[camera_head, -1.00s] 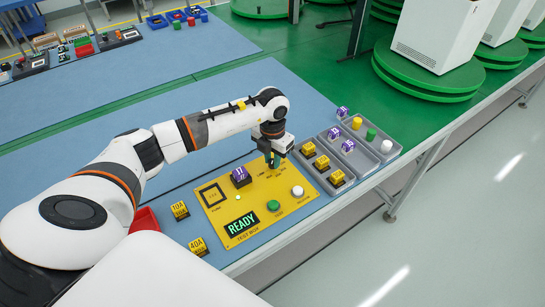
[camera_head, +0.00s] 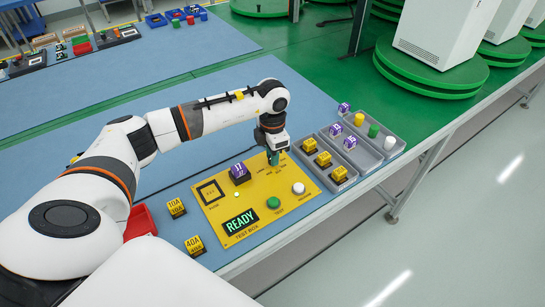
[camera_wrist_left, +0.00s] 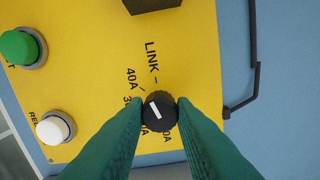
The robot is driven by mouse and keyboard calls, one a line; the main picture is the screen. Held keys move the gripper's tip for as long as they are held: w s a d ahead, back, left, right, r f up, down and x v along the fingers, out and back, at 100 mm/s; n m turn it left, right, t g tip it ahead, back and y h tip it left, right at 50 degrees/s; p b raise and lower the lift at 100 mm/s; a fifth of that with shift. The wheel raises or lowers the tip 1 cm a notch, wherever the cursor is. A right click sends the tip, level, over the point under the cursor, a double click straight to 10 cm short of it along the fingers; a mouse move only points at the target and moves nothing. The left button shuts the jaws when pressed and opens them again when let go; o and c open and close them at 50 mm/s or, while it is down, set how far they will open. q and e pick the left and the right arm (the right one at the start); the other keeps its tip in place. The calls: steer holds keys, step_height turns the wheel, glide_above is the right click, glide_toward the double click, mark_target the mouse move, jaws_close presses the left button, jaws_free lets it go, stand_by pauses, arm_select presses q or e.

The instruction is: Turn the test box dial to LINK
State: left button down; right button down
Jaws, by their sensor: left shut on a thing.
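The yellow test box (camera_head: 230,205) lies on the blue bench top, its display (camera_head: 240,222) showing READY. My left gripper (camera_head: 273,158) points down at its far right part. In the left wrist view, my left gripper's green fingers (camera_wrist_left: 160,112) are shut on the black dial (camera_wrist_left: 160,102), one on each side. The dial's white pointer line slants up and left. The LINK label (camera_wrist_left: 151,55) is above the dial and the 40A label (camera_wrist_left: 130,80) is up and left. Lower labels are partly hidden by the fingers. My right gripper is not in view.
A green button (camera_head: 273,202) and a white button (camera_head: 298,188) sit on the box. A purple block (camera_head: 239,172) stands at its far edge. Fuse blocks (camera_head: 176,207) stand left. Grey trays (camera_head: 377,159) with blocks and cylinders are right. A red bin (camera_head: 139,222) is near my arm.

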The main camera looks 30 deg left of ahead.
arm_select(q)
steer(key=shift+m+b, duration=0.75)
steer(key=shift+m, duration=0.85)
steer(key=shift+r, duration=0.1)
steer(key=c, duration=1.2)
jaws_free()
step_height(320, 180, up, 12)
steer(key=shift+b, duration=0.4)
